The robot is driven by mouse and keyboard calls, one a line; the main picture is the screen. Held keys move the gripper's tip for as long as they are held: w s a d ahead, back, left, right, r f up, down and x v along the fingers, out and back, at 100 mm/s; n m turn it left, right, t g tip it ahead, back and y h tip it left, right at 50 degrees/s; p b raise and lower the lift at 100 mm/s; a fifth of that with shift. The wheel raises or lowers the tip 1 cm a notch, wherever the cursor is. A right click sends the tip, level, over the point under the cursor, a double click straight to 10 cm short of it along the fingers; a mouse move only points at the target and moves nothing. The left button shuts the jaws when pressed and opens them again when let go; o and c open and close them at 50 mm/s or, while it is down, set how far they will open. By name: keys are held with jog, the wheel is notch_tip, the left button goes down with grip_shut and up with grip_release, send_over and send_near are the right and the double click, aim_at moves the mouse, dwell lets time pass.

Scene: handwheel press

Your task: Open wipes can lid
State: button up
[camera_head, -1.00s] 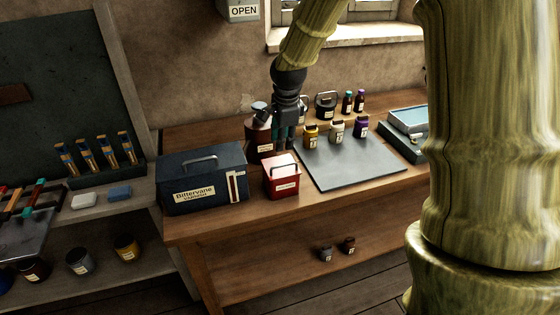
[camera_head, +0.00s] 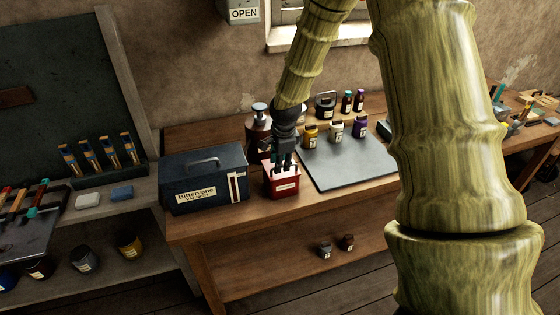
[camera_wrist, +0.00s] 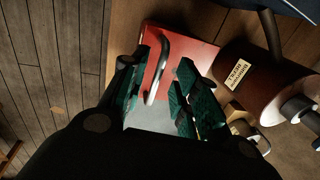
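The red box-shaped can (camera_head: 284,186) stands upright on the bench beside the dark blue toolbox; its label is too small to read. In the wrist view its red lid (camera_wrist: 184,51) looks shut and carries a curved silver handle (camera_wrist: 158,70). My gripper (camera_head: 284,167) is right over the can and hides much of its top in the head view. In the wrist view my gripper (camera_wrist: 161,72) is open, green-padded fingers apart with part of the handle between them. I cannot tell whether either finger touches the handle or lid.
The blue toolbox (camera_head: 203,180) stands close on the left. A brown pump canister (camera_head: 258,132) stands close behind the can, also in the wrist view (camera_wrist: 255,82). The grey mat (camera_head: 345,172) lies to the right, with several small jars along its back edge.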

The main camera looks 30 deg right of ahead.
jog(key=shift+f, duration=0.35)
grip_shut()
jog(key=shift+w, duration=0.15)
